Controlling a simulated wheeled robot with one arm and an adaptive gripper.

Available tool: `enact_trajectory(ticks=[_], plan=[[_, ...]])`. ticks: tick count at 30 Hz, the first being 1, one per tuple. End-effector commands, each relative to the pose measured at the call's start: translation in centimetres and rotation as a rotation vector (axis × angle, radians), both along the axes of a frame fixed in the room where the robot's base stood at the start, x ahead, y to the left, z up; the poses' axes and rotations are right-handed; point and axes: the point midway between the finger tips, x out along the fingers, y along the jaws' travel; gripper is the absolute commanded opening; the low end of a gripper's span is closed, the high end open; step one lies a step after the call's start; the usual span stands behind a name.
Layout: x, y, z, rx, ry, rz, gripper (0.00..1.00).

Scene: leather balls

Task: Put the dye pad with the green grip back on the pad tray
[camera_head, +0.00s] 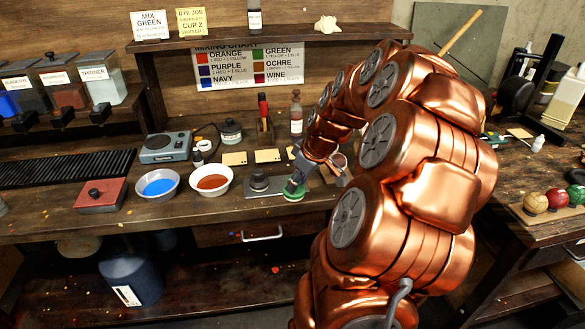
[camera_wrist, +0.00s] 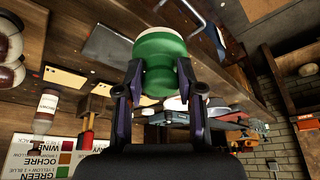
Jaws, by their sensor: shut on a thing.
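The dye pad with the green grip (camera_head: 293,194) is in my gripper (camera_head: 298,180), above the front part of the bench. In the wrist view the green grip (camera_wrist: 160,50) sits between the two fingertips of my gripper (camera_wrist: 158,78), which are shut on it. A pale pad rim shows around the far side of the green. A flat dark grey plate (camera_wrist: 107,46) lies beside the pad in the wrist view; I cannot tell if it is the pad tray. In the head view my arm hides part of the bench to the right of the gripper.
Further left are a white bowl of orange dye (camera_head: 211,181), a bowl of blue dye (camera_head: 157,184) and a red box (camera_head: 101,195). A bottle (camera_head: 296,112) stands behind. Coloured balls (camera_head: 557,199) lie far right.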

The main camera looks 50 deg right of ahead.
Motion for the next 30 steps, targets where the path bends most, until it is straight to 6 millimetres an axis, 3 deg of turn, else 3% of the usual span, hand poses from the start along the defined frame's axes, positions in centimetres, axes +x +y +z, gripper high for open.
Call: enact_trajectory(ticks=[18,30], plan=[[6.1,-5.6,-0.6,0.000,0.001,0.000,0.09],[7.7,-7.0,-1.0,0.000,0.001,0.001,0.09]])
